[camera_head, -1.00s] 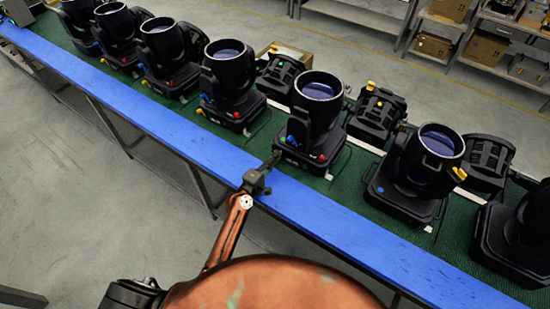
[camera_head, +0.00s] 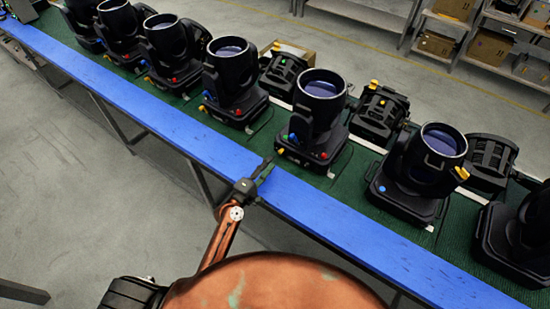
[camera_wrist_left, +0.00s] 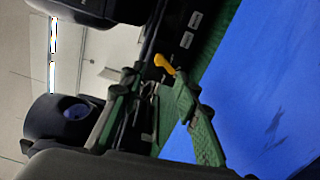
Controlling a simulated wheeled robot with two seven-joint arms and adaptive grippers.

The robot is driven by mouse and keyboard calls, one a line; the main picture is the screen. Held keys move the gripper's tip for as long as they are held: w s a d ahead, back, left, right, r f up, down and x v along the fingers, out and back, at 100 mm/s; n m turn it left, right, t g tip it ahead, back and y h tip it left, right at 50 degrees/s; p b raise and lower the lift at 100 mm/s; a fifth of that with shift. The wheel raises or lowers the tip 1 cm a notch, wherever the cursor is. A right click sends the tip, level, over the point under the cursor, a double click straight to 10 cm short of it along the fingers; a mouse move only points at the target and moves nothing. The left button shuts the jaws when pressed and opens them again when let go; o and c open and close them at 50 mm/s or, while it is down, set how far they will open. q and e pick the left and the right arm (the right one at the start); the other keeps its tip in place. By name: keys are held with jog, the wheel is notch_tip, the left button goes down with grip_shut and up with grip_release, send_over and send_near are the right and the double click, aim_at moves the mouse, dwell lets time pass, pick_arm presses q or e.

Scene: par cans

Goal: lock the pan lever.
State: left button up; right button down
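A black moving-head light (camera_head: 312,115) with a round lens stands upright on the bench, just beyond my left gripper (camera_head: 267,165). Its base has small blue, red and yellow parts; a yellow one (camera_head: 280,151) is at its near left corner. In the left wrist view a yellow lever (camera_wrist_left: 165,65) sticks out from a dark body. My left gripper's green fingers (camera_wrist_left: 153,85) are spread apart, with nothing held between them. The lever lies just past the tips, nearer the right finger; I cannot tell if they touch. My right gripper is not in view.
Several similar lights line the bench, including one to the left (camera_head: 232,75) and one to the right (camera_head: 420,165). The bench has a green top and a blue front strip (camera_head: 330,215). Shelves with boxes (camera_head: 440,42) stand behind. The floor in front is clear.

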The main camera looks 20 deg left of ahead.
pick_arm(q)
jog(key=v, duration=0.6)
jog(key=shift+d, duration=0.1)
jog(key=shift+f, duration=0.1)
